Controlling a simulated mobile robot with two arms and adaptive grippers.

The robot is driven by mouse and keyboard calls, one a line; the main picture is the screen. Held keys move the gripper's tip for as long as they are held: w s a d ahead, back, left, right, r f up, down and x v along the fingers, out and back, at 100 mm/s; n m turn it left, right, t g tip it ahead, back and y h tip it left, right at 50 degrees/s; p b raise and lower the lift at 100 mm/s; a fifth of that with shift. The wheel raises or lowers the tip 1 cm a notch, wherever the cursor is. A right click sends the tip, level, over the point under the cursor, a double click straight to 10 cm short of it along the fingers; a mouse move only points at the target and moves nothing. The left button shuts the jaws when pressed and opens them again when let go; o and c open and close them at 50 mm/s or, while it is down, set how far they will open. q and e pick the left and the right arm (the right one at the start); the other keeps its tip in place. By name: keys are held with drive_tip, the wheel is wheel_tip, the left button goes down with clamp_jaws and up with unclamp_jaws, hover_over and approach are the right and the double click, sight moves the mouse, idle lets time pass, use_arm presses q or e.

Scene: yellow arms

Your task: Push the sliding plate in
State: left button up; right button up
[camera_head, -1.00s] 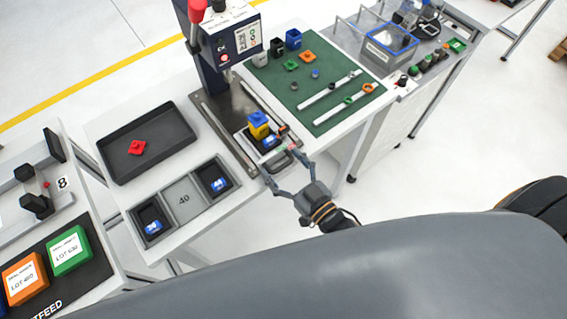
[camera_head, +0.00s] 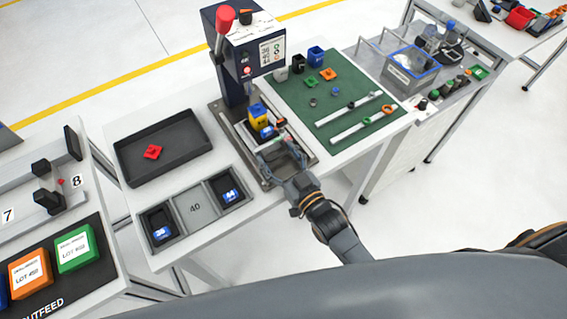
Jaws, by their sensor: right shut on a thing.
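The press (camera_head: 246,60) stands on a metal base (camera_head: 228,132) at the middle table. The sliding plate (camera_head: 272,134) lies on this base, below the press head, and carries a yellow and blue block (camera_head: 258,116) and a blue-labelled piece (camera_head: 267,132). My right gripper (camera_head: 276,150) reaches in from the lower right, over the front of the base, and is shut on the plate's front handle. Its fingers partly hide the handle. My left gripper is not in view.
A dark tray (camera_head: 128,152) with a red part (camera_head: 152,152) lies left of the press. A green mat (camera_head: 300,108) with small parts lies to the right. The press lever (camera_head: 225,18) stands up at top left.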

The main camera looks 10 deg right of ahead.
drive_tip(key=shift+d, duration=0.15)
drive_tip(key=o, duration=1.4)
drive_tip(key=shift+s, duration=0.1)
drive_tip(key=v, duration=1.2)
drive_tip(key=shift+c, duration=0.5)
